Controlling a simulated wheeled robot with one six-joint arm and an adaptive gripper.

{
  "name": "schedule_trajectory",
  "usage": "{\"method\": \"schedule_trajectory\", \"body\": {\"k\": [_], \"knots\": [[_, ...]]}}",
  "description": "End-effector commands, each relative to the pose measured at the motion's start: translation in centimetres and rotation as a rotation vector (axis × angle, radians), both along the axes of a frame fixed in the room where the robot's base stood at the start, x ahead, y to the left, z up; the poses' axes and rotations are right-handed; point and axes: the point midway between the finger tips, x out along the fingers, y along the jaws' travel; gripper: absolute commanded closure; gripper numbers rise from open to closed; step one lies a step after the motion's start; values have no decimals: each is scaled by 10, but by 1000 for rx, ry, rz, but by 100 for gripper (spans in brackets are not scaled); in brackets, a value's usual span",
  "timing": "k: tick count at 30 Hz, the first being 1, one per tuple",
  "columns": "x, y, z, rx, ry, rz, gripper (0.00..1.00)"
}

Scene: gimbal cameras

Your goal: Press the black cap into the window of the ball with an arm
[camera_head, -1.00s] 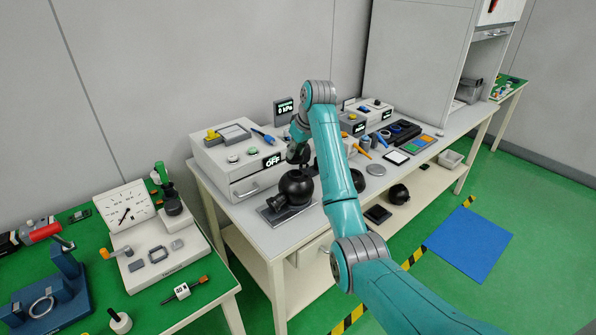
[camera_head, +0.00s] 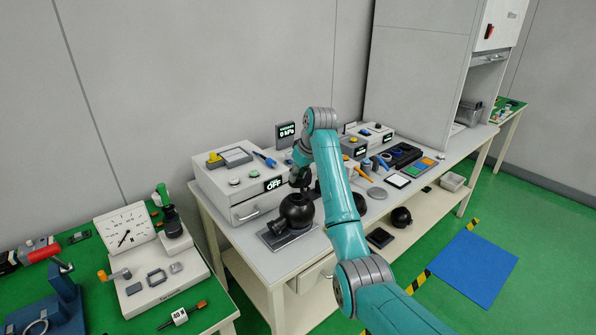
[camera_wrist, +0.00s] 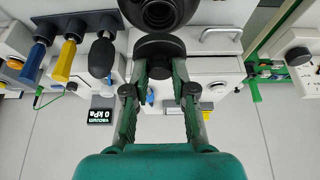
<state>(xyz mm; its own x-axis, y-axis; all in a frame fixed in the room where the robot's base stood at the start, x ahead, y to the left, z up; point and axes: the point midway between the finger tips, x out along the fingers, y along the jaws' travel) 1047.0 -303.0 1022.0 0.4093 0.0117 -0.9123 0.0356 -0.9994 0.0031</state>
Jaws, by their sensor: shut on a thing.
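The black ball (camera_head: 297,212) sits on a dark flat base on the white bench in the head view. It also shows at the top edge of the wrist view (camera_wrist: 160,10), with its round ringed window facing the camera. My gripper (camera_wrist: 162,68) is shut on the black cap (camera_wrist: 160,45), a dark round disc between the fingertips. The cap lies close to the ball, beside its window in the wrist picture; I cannot tell whether they touch. In the head view my gripper (camera_head: 300,180) is just above the ball, and the cap is hard to make out there.
A white control box (camera_head: 235,182) with an OFF display stands behind the ball. A pressure display (camera_head: 286,131) reads 0 kPa. Tools and trays (camera_head: 395,160) lie to the right. A green table (camera_head: 80,255) with a dial gauge is at the left.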

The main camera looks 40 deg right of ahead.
Motion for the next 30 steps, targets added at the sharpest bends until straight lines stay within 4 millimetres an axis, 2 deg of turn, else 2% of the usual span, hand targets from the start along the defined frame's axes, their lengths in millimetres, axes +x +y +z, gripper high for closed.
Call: {"method": "schedule_trajectory", "body": {"k": [13,30], "knots": [[0,0,-36,0,1,-1,88],[0,0,-40,0,0,0,88]]}}
